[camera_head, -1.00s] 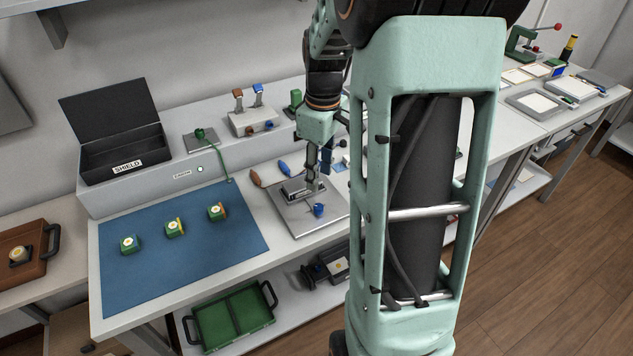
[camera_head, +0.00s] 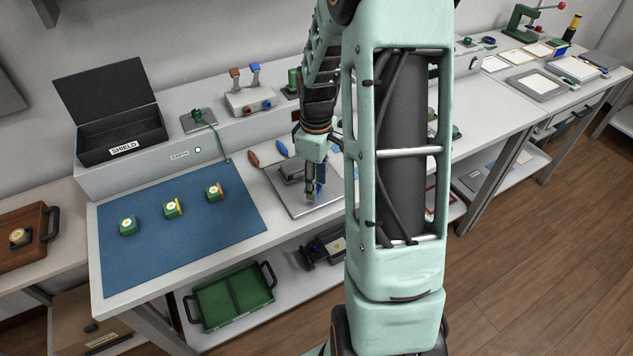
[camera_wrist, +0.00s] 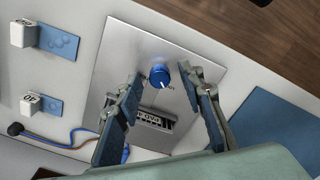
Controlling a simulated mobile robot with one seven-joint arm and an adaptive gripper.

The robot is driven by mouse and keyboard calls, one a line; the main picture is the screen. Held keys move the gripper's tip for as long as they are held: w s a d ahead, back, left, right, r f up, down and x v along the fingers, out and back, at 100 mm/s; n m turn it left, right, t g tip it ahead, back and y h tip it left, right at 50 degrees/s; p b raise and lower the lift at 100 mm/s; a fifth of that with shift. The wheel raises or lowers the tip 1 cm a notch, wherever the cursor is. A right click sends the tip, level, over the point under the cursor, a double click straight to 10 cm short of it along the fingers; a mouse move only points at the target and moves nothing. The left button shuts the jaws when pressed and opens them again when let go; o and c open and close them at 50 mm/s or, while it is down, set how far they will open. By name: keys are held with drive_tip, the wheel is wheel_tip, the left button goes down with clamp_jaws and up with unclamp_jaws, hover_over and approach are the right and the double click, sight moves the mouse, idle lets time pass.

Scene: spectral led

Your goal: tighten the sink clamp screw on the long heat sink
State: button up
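In the wrist view a blue round knob (camera_wrist: 160,76) with a white pointer line stands on a grey metal plate (camera_wrist: 140,48). Behind it on the plate is a finned metal block (camera_wrist: 152,121), which looks like the heat sink; I cannot tell its length. My gripper (camera_wrist: 162,80) is open, its two fingers spread to either side of the knob and the block. I cannot tell whether they touch anything. In the head view my gripper (camera_head: 313,192) is low over the plate (camera_head: 285,196), and the knob is hidden behind it.
Left of the plate, a blue mat (camera_head: 150,262) holds three green modules. An open black box (camera_head: 118,145) labelled SHIELD stands behind it. Orange-handled (camera_head: 253,159) and blue-handled (camera_head: 282,148) tools lie by the plate. White blocks on blue pads (camera_wrist: 50,106) and cables (camera_wrist: 60,142) lie beside the plate.

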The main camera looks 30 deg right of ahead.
drive_tip(key=shift+f, duration=0.1)
clamp_jaws()
drive_tip(key=shift+m, duration=0.4)
drive_tip(key=m+b, duration=0.1)
drive_tip(key=m, duration=0.2)
drive_tip(key=shift+m, duration=0.3)
drive_tip(key=m, duration=0.3)
drive_tip(key=shift+m, duration=0.3)
drive_tip(key=m, duration=1.2)
drive_tip(key=shift+p, duration=0.3)
